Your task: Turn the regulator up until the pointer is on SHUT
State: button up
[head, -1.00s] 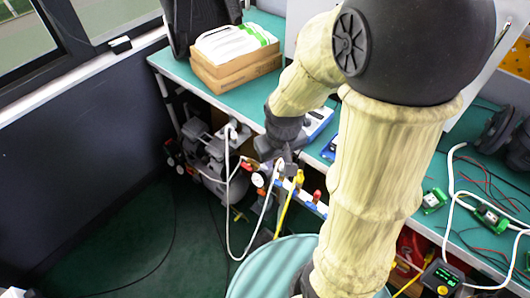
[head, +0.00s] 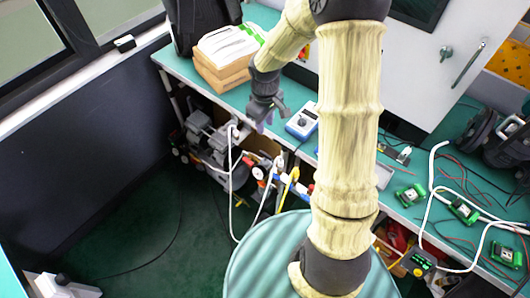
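My gripper (head: 268,117) is in the middle of the head view, beside the front edge of the bench and up and left of the blue-and-white device. Its two fingers look spread, with nothing visible between them. A small round gauge with red parts (head: 259,172) shows below, among hoses under the bench edge; it seems to belong to the regulator. My gripper is apart from it. The regulator's knob is too small to make out clearly. I cannot make out the pointer or any SHUT mark.
The green bench (head: 405,205) carries boxes (head: 222,62), a blue-and-white handheld device (head: 302,122), and several small green modules. A compressor (head: 207,140) stands below. A white hose (head: 232,190) and yellow hose (head: 285,188) hang near the gauge. Dark floor (head: 150,235) at left is mostly clear.

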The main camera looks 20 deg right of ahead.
aim_at(265, 154)
notch_tip(265, 154, down, 17)
jog(key=shift+f+b, duration=0.1)
jog(key=shift+b, duration=0.3)
grip_shut()
